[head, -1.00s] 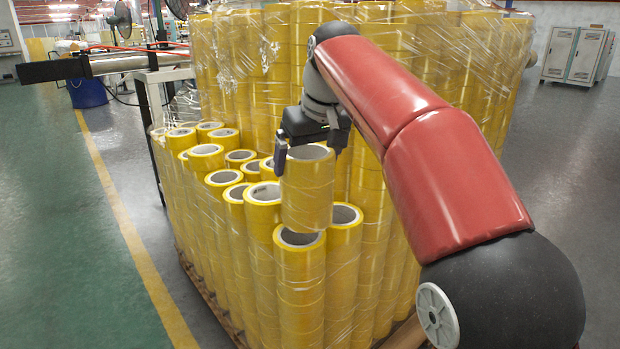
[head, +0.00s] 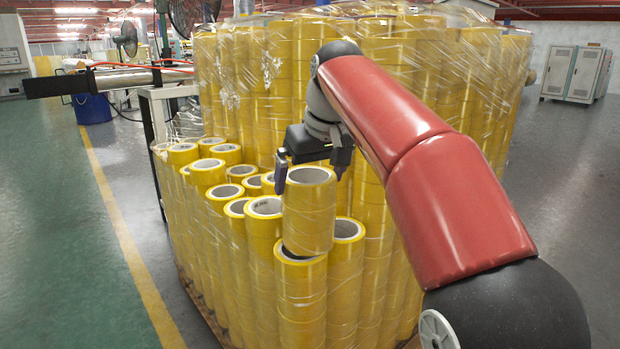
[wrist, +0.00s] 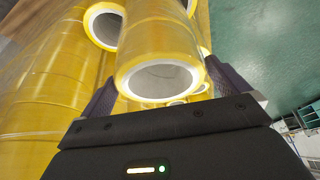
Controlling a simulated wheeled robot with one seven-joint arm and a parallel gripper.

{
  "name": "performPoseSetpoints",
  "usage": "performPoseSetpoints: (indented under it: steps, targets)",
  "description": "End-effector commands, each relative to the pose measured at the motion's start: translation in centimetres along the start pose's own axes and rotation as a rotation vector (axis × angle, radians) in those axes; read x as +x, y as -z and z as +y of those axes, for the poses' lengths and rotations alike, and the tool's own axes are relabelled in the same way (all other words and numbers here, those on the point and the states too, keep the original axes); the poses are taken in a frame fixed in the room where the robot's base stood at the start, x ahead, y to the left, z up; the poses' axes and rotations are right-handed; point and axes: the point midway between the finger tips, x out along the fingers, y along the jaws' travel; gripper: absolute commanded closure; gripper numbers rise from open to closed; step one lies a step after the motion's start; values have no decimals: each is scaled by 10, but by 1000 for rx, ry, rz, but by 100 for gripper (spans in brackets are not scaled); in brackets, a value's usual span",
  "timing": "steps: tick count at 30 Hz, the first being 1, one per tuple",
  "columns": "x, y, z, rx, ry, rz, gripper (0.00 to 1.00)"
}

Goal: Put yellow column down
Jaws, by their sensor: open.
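The yellow column (head: 308,215), a short yellow roll with a grey-white hollow core, stands on top of a taller yellow stack (head: 299,300) at the front of the pallet. It sits slightly off-centre to the right of that stack's top ring. My gripper (head: 313,172) is open, above and just behind the column's upper rim. In the wrist view the column (wrist: 160,45) lies between the two dark fingers, its open end facing the palm, with the fingertips partly hidden by it.
Several more yellow stacks stand close around, including one just right (head: 346,260) and one just left (head: 263,230). A taller plastic-wrapped block of yellow rolls (head: 260,80) rises behind. Open green floor (head: 60,230) lies at the left.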

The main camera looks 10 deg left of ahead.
Motion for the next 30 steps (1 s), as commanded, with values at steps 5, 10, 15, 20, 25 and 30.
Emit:
performPoseSetpoints:
  steps: [5,10,15,20,25,30]
  targets:
    - [-43,2,1,1,-2,5,0]
    - [-79,2,1,1,-1,4,0]
    - [-102,1,0,1,0,2,0]
    - [-110,1,0,1,0,1,0]
    - [-110,0,0,1,0,1,0]
    - [-114,-15,11,40,-12,6,0]
